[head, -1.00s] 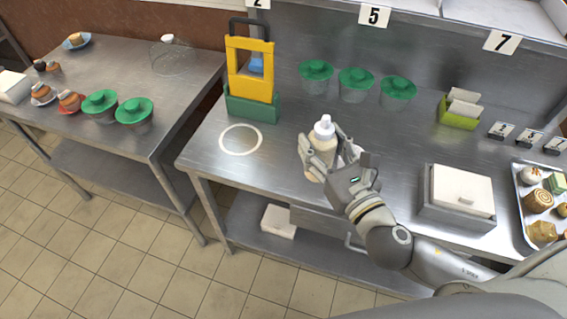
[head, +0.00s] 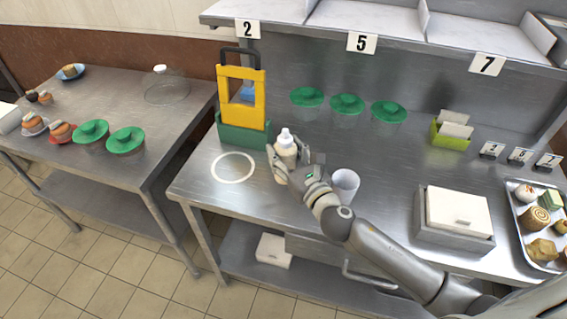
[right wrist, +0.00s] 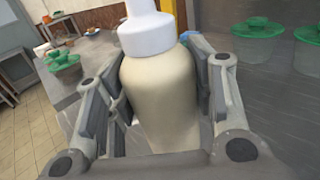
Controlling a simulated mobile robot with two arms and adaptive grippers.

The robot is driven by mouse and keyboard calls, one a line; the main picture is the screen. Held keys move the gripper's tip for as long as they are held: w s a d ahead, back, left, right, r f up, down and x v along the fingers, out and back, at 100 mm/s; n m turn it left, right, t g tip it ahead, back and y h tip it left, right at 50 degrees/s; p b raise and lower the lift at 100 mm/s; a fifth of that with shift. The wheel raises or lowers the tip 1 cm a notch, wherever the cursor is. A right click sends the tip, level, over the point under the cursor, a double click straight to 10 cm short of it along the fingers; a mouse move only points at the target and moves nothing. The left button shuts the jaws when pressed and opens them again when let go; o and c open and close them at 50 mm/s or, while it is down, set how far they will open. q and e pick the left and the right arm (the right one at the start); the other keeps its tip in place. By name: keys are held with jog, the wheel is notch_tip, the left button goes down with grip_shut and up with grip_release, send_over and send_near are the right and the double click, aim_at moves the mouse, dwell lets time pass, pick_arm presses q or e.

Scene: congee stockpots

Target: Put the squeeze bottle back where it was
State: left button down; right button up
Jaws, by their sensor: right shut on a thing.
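The squeeze bottle (head: 287,148) is cream-coloured with a white cap and stands upright in my right gripper (head: 288,165). In the right wrist view the bottle (right wrist: 158,90) fills the space between the two fingers, which are shut on it. A white ring (head: 233,168) is marked on the steel table to the left of the bottle, and the ring is empty. I cannot tell whether the bottle's base touches the table. My left gripper is not in view.
A yellow and green caddy (head: 243,105) stands behind the ring. A clear cup (head: 345,184) stands right of my gripper. Green-lidded containers (head: 347,104) line the back. A white-lidded box (head: 458,214) and a pastry tray (head: 538,222) are at right.

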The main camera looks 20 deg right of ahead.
jog(key=shift+w+f, duration=0.45)
jog(key=shift+w+f+b, duration=0.15)
jog(key=shift+f+b, duration=0.5)
jog(key=shift+f, duration=1.1)
jog(key=shift+f, duration=0.15)
jog(key=o, duration=0.7)
jog(key=shift+o, duration=0.2)
jog(key=s, duration=0.3)
jog(key=s+d+b, duration=0.1)
jog(key=s, duration=0.3)
jog(key=s+d+b, duration=0.1)
jog(key=s, duration=0.2)
jog(key=shift+s, duration=0.95)
